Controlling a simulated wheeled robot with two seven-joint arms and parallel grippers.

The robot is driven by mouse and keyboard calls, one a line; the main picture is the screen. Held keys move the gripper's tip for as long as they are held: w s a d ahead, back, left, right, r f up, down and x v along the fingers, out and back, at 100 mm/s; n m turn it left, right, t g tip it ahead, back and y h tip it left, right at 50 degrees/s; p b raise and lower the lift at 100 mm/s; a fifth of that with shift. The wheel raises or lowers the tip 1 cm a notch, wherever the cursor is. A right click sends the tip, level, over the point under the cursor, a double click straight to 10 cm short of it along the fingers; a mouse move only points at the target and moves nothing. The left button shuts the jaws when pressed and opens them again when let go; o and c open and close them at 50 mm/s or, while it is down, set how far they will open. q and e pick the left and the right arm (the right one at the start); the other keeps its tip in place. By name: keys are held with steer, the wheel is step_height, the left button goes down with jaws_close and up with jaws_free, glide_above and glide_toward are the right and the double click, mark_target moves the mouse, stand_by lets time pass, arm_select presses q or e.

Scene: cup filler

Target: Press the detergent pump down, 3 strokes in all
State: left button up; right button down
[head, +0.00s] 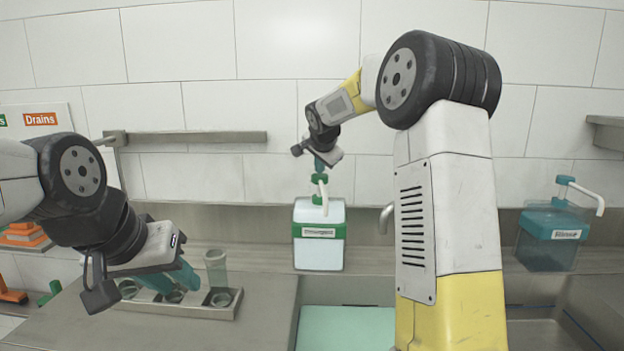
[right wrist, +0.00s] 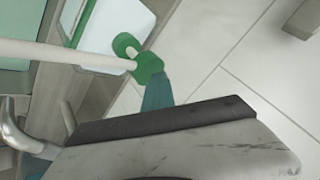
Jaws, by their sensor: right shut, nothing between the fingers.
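The detergent bottle (head: 319,250) is a white, square container with a green band, standing upright on the steel ledge by the wall. Its green pump head (head: 319,181) with a white spout is on top; the right wrist view also shows the pump head (right wrist: 148,66). My right gripper (head: 321,166) is shut and empty, with its teal fingertips just above the pump head. They look touching or nearly so; I cannot tell which. My left gripper (head: 176,281) points down over a cup tray at the left; whether its teal fingers are apart is unclear.
The steel tray (head: 190,312) holds clear cups (head: 215,268), partly hidden by my left gripper. A teal rinse bottle (head: 547,240) stands far right. A metal faucet (head: 387,216) is right of the detergent, and a pale green surface (head: 345,328) lies in front. A wall shelf (head: 190,137) is at left.

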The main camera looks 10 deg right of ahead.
steer(key=shift+r, duration=3.05)
